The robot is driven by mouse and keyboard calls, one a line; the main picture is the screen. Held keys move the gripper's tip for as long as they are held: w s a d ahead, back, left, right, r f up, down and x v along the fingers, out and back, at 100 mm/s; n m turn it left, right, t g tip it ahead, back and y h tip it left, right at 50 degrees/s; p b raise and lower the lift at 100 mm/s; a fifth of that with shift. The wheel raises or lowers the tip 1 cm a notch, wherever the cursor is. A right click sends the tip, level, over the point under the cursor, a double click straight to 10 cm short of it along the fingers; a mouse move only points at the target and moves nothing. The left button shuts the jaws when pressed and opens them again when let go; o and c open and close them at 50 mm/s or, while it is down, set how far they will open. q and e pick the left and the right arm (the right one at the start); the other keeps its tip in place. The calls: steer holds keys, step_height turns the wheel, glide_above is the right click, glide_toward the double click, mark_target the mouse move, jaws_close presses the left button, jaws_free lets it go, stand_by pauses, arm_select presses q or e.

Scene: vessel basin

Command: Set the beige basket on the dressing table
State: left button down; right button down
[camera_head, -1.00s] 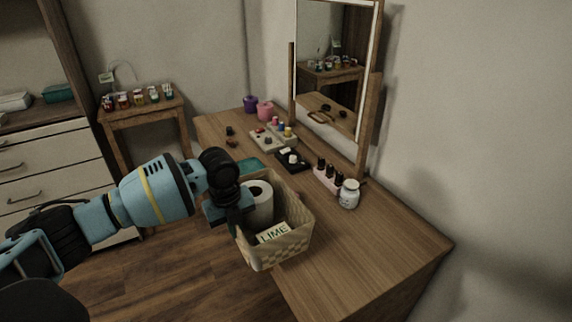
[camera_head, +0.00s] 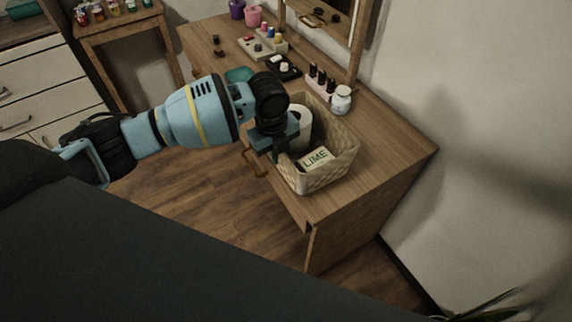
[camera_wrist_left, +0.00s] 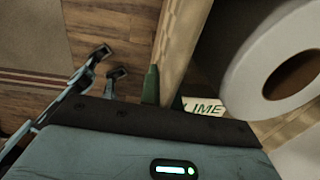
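The beige woven basket (camera_head: 329,174) is over the front part of the wooden dressing table (camera_head: 385,150). I cannot tell whether its base touches the top. It holds a white paper roll (camera_head: 304,125) and a box marked LIME (camera_head: 316,158). My left gripper (camera_head: 279,146) is at the basket's left rim. In the left wrist view, a dark green finger (camera_wrist_left: 151,86) is against the basket wall (camera_wrist_left: 178,45), with the roll (camera_wrist_left: 285,70) beyond it; the other finger is mostly hidden. The gripper appears shut on the rim. My right gripper is not in view.
A white jar (camera_head: 341,101) and a nail polish rack (camera_head: 318,82) stand behind the basket, near the mirror (camera_head: 325,15). The table's right end is clear.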

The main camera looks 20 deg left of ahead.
arm_select(q)
steer(key=shift+d, duration=0.8)
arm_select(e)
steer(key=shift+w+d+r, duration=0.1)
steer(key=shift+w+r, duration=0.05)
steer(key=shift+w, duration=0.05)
arm_select(q)
steer(key=shift+d, duration=0.1)
steer(key=shift+d, duration=0.3)
steer(key=shift+s+d+f, duration=0.1)
steer(key=shift+d+f, duration=0.15)
steer(key=shift+f, duration=1.6)
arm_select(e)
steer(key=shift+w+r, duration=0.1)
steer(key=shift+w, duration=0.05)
arm_select(q)
steer(key=shift+f, duration=0.15)
steer(key=c, duration=1.6)
jaws_free()
